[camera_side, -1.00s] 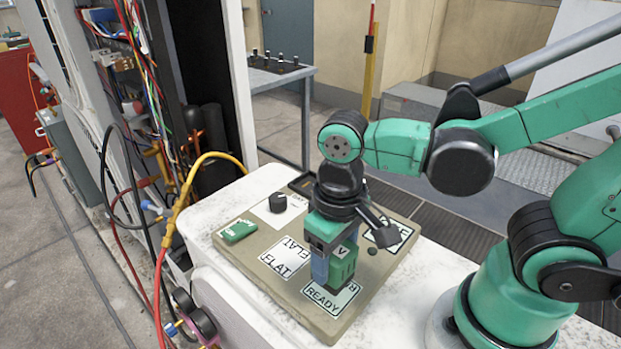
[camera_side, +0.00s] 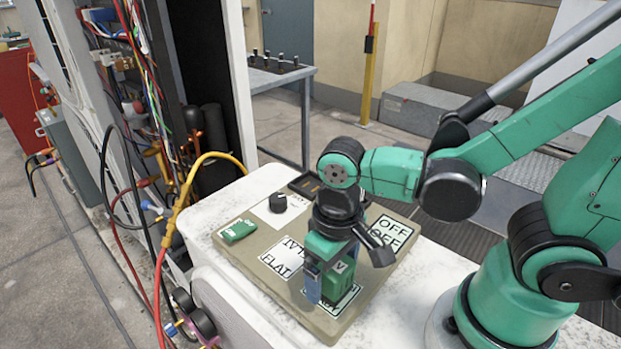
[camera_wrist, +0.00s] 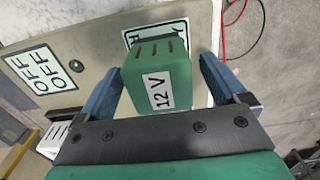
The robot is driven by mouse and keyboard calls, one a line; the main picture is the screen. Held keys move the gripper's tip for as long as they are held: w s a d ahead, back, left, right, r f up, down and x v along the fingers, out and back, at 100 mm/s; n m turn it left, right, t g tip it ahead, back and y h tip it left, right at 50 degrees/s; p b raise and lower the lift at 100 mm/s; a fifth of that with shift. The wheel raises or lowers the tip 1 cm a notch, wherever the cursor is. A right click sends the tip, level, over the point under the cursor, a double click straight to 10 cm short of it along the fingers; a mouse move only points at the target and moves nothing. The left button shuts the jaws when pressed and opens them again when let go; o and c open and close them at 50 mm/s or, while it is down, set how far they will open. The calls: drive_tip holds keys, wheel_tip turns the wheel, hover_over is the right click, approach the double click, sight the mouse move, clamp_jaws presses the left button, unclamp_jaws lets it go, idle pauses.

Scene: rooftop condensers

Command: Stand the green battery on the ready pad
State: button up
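The green battery (camera_side: 342,279), with a white "12 V" label, stands upright at the ready pad (camera_side: 318,305) near the board's front corner. It covers most of the pad's lettering. In the wrist view the battery (camera_wrist: 160,75) sits between the two blue fingers, its labelled face toward the camera. The pad (camera_wrist: 150,27) shows partly behind it. My gripper (camera_side: 328,283) is low around the battery. In the wrist view my gripper (camera_wrist: 162,65) appears open, with a narrow gap at the right finger. Contact under the battery is hard to see.
The tan board (camera_side: 262,290) also carries a FLAT pad (camera_side: 280,262), an OFF pad (camera_side: 392,233), a green block (camera_side: 238,231) and a black knob (camera_side: 278,202). A yellow hose (camera_side: 180,205) and wires run along the left. The board between the FLAT pad and knob is clear.

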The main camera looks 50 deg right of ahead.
wheel_tip(320, 180, up, 12)
drive_tip(key=w+d+f+t, duration=0.4)
drive_tip(key=w+d+t, duration=0.2)
drive_tip(key=d+t, duration=0.1)
idle(0.6)
drive_tip(key=shift+w+d, duration=0.1)
idle(1.0)
